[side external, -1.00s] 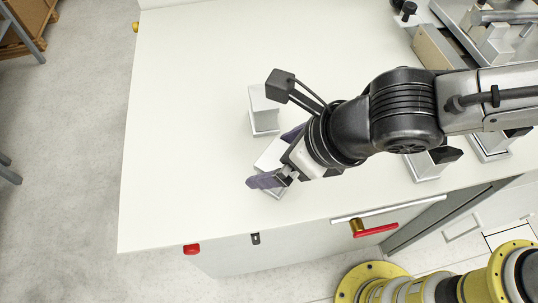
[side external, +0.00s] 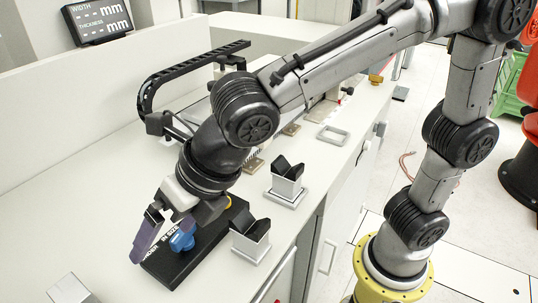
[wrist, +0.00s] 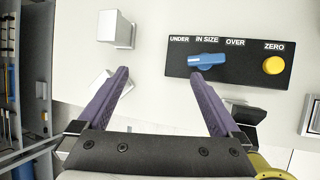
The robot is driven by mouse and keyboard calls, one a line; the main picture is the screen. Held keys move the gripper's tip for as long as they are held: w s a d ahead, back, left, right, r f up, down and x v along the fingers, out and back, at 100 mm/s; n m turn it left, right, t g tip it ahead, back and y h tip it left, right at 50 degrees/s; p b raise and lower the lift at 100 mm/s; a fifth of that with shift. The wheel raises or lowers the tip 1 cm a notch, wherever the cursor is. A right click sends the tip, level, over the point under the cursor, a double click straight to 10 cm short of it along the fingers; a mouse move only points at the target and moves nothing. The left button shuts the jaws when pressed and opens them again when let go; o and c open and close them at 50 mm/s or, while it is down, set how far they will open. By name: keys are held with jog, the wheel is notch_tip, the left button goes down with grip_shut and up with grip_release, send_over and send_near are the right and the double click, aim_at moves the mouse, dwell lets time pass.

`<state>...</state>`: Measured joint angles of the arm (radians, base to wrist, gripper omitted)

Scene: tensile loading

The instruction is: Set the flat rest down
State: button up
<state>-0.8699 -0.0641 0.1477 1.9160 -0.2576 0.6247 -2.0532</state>
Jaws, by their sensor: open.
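Two pale, flat-topped blocks fit the name flat rest; I cannot tell which one is meant. In the wrist view, one block (wrist: 108,27) stands at the upper left. The other block (wrist: 99,82) is partly hidden behind my left finger. The side view shows one pale block (side external: 69,290) at the lower left edge. My gripper (wrist: 161,72) is open, with nothing visible between its purple fingers. In the side view my gripper (side external: 158,248) points down beside the black panel.
The black panel (wrist: 225,76) carries a blue knob (wrist: 207,61) and a yellow button (wrist: 273,65). Two stands with black V-shaped tops, a nearer one (side external: 251,246) and a farther one (side external: 286,188), are right of my gripper.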

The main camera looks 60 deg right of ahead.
jog(key=s+d+r+m+h, duration=0.2)
jog(key=d+m, duration=1.4)
jog(key=d, duration=0.2)
jog(key=s+d+f+m+h, duration=0.1)
jog(key=s+d+f+m, duration=0.2)
jog(key=s+d+m, duration=0.8)
jog(key=d+m, duration=0.1)
jog(key=m, duration=0.7)
